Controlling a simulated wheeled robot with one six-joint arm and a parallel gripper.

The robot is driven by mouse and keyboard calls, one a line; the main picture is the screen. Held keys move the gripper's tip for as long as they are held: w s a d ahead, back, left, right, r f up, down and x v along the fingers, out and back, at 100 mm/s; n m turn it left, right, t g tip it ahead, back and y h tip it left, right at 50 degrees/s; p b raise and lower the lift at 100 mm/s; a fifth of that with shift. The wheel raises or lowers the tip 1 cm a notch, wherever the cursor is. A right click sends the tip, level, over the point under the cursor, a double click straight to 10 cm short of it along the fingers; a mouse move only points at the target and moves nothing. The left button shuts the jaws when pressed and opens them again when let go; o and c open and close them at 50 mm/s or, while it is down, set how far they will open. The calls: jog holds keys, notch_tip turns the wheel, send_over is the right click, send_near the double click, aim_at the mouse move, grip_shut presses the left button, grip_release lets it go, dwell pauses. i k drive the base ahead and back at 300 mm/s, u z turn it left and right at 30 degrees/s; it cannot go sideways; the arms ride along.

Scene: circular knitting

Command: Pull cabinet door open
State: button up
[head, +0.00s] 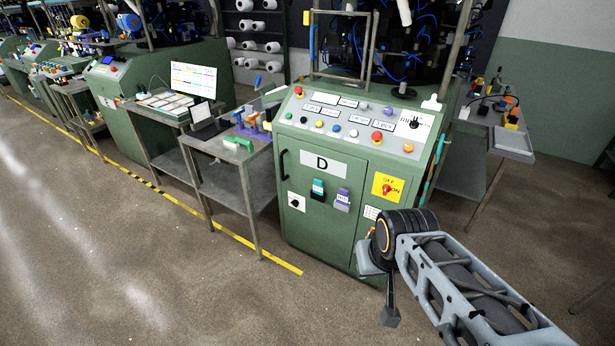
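The green cabinet door (318,221) is on the front of the machine marked "D" and looks shut, flush with the body. Its black vertical handle (283,164) is near the door's upper left edge. A "D" label, a black knob (295,203) and two small coloured boxes are on the door. My gripper (380,292) is at the lower right, in front of the cabinet's right side, well away from the handle and lower. My wrist partly hides the cabinet's lower right corner. The fingers are too unclear to tell whether they are open.
A sloped control panel (358,124) with buttons tops the cabinet. A yellow plate with a red switch (387,187) is right of the door. A metal table (232,175) stands close on the left, near the handle side. The floor in front is clear, with a yellow line (235,237).

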aim_at(327, 228)
jog(key=z, duration=0.35)
jog(key=k, duration=0.9)
jog(key=z, duration=0.4)
jog(key=i, duration=1.4)
jog(key=u, duration=1.05)
jog(key=i, duration=0.95)
jog(key=u, duration=1.25)
jog(key=i, duration=0.35)
jog(key=u, duration=0.4)
